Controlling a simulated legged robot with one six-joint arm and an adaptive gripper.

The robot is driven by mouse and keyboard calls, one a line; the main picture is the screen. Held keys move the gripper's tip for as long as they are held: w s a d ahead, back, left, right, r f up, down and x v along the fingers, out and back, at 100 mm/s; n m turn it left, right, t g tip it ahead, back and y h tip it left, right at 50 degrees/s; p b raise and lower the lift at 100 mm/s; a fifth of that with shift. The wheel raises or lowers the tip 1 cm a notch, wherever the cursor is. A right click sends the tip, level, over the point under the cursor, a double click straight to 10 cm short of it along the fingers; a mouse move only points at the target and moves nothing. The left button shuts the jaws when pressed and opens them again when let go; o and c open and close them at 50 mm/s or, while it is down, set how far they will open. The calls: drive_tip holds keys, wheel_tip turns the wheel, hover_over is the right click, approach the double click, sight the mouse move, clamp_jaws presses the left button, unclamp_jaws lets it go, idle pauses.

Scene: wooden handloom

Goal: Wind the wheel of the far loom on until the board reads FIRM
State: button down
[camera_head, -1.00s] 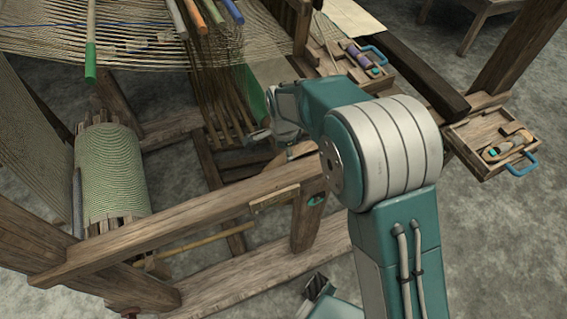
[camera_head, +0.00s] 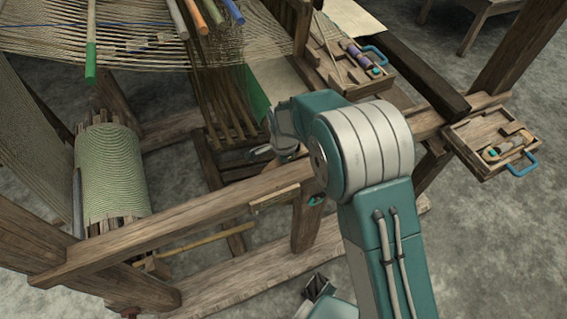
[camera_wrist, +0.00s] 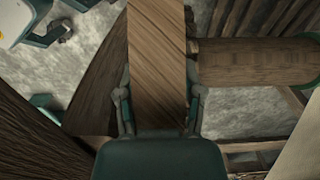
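My gripper (camera_wrist: 161,92) has its two fingers spread wide, one on each side of a flat wooden bar (camera_wrist: 158,45). I cannot tell whether the fingers touch it. In the head view my gripper (camera_head: 262,152) is a grey tip at the loom's side, largely hidden by my arm. A wooden loom (camera_head: 160,228) fills the left, with a roller of green-striped cloth or yarn (camera_head: 112,172). No whole wheel is clear in either view. A small plaque (camera_head: 275,198) sits on the side beam; no writing is legible.
A wooden roller (camera_wrist: 250,62) with a green end lies right of the bar in the wrist view. Two wooden trays with blue handles, one at the back (camera_head: 365,88) and one at the right (camera_head: 478,163), hold small tools. Bare floor (camera_head: 500,260) lies at lower right.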

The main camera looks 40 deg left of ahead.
drive_tip(key=shift+s+a+f+t+h, duration=0.45)
drive_tip(key=shift+s+f+t, duration=0.2)
drive_tip(key=shift+s+t, duration=0.15)
drive_tip(key=shift+s+a+f+t+h, duration=0.35)
drive_tip(key=shift+s+f+t, duration=0.15)
drive_tip(key=shift+f+t, duration=0.25)
drive_tip(key=shift+r, duration=0.1)
drive_tip(key=shift+c, duration=1.1)
unclamp_jaws()
drive_tip(key=v, duration=1.1)
drive_tip(key=shift+r, duration=0.35)
drive_tip(key=shift+s+a, duration=0.15)
